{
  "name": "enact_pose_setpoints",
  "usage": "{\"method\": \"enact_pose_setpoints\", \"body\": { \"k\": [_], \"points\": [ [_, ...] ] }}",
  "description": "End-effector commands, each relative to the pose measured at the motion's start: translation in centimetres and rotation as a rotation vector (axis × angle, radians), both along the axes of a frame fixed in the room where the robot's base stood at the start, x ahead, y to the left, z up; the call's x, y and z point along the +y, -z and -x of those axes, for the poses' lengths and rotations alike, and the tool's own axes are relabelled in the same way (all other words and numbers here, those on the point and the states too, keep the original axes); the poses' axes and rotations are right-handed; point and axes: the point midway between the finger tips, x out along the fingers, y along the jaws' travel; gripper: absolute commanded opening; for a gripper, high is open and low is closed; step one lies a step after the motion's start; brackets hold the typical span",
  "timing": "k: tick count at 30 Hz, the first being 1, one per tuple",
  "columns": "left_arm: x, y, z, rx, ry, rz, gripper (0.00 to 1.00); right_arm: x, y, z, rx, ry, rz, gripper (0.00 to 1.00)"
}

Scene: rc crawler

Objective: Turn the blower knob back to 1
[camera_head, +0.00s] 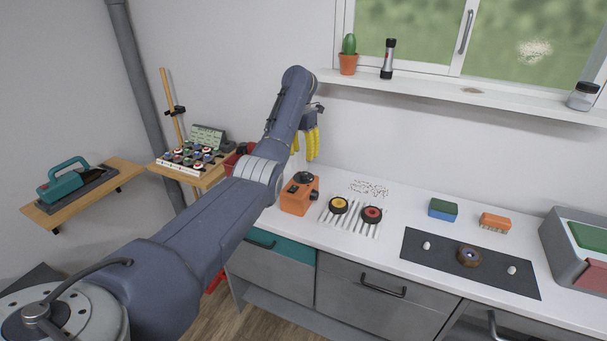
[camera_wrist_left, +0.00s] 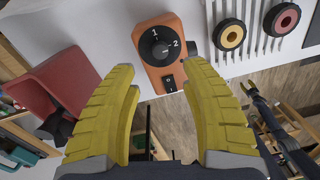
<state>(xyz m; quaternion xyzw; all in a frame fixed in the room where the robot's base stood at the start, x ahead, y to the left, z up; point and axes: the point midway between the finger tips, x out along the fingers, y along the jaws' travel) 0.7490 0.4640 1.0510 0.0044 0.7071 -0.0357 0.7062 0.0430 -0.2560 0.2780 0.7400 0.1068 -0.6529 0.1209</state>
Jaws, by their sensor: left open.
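The orange blower (camera_head: 299,194) stands on the white counter, and its body also shows in the left wrist view (camera_wrist_left: 148,72). Its round black knob (camera_wrist_left: 159,47) faces that camera, with a white 1 at its upper left and a white 2 at its right. I cannot tell for sure which number the knob points at. A black rocker switch (camera_wrist_left: 169,84) sits below the knob. My left gripper (camera_head: 311,146) is above and behind the blower in the head view. Its yellow fingers (camera_wrist_left: 160,72) are open and empty, apart from the knob.
Wheels with yellow (camera_head: 338,204) and red (camera_head: 372,213) hubs lie on a slatted white rack beside the blower. A red bin (camera_wrist_left: 62,88) is left of the fingers.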

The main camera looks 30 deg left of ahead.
Motion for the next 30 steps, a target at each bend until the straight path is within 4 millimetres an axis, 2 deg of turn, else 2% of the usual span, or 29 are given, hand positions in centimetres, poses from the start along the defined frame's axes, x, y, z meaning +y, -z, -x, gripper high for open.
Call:
{"method": "enact_pose_setpoints", "body": {
  "k": [1,3,12,21,30],
  "points": [
    [-0.2,1.3,0.0,0.004,0.004,0.003,0.46,0.0,0.0,0.0,0.0,0.0,0.0,0.44],
    [-0.2,2.5,0.1,0.003,0.003,0.002,0.46,0.0,0.0,0.1,0.001,0.0,0.0,0.44],
    [-0.3,6.6,0.0,0.002,0.001,0.001,0.46,0.0,0.0,0.2,0.002,0.0,0.0,0.44],
    [-0.4,8.4,0.0,0.001,0.002,0.0,0.46,0.0,0.0,0.2,0.002,0.0,0.0,0.44],
    [-0.4,8.5,0.0,0.0,0.001,0.0,0.46,0.0,0.0,0.2,0.002,0.0,0.0,0.44]
  ]
}}
